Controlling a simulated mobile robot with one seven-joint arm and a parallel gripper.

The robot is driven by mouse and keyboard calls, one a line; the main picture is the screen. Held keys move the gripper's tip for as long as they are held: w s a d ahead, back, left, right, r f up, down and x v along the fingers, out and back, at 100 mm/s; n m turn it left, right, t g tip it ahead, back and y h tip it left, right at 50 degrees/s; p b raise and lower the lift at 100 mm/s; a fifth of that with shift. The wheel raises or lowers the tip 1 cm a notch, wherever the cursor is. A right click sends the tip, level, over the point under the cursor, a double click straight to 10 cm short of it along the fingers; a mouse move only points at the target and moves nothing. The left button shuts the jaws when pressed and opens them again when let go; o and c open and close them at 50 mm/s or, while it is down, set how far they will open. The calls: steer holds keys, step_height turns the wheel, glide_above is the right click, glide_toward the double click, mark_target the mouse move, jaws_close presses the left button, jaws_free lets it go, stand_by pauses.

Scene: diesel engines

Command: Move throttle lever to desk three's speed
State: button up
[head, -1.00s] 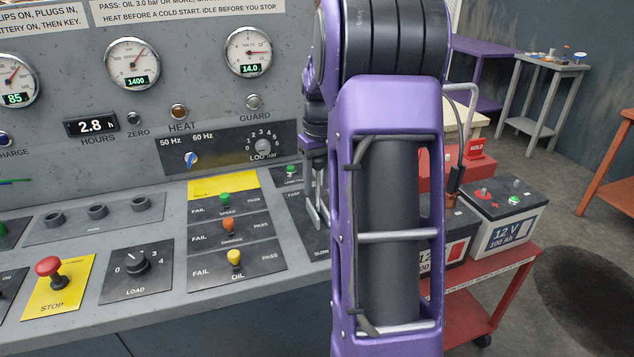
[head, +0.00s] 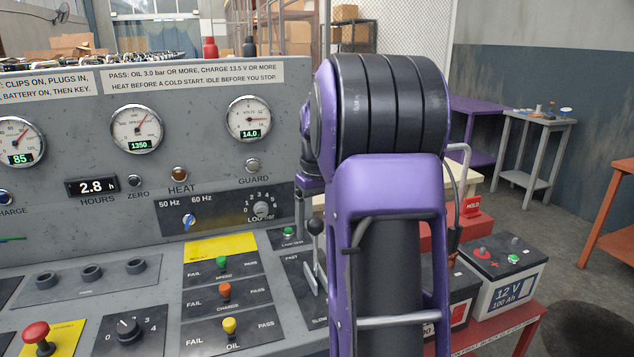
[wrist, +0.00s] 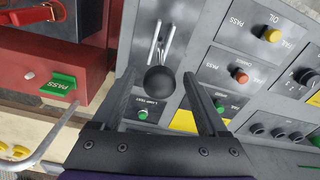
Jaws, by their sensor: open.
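The throttle lever (head: 315,255) has a black ball knob and stands in its slot on the sloped panel, between the FAST and SLOW marks. My gripper is open; in the wrist view (wrist: 159,74) the black knob (wrist: 160,79) appears between its two fingers, with neither finger visibly touching it. In the head view, one finger shows just above and left of the knob; my arm hides the rest. The speed gauge (head: 137,129) reads 1350. The charge gauge (head: 250,119) reads 14.0.
Left of the lever are the SPEED, CHARGE and OIL switches (head: 229,326), with a load dial (head: 129,329) and red STOP button (head: 35,333) further left. A battery (head: 502,268) stands on a red cart to the right.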

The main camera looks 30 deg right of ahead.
step_height(320, 180, up, 11)
steer(key=p, duration=0.1)
steer(key=shift+s+r+p, duration=0.2)
steer(key=shift+s+p, duration=0.15)
steer(key=shift+p, duration=0.05)
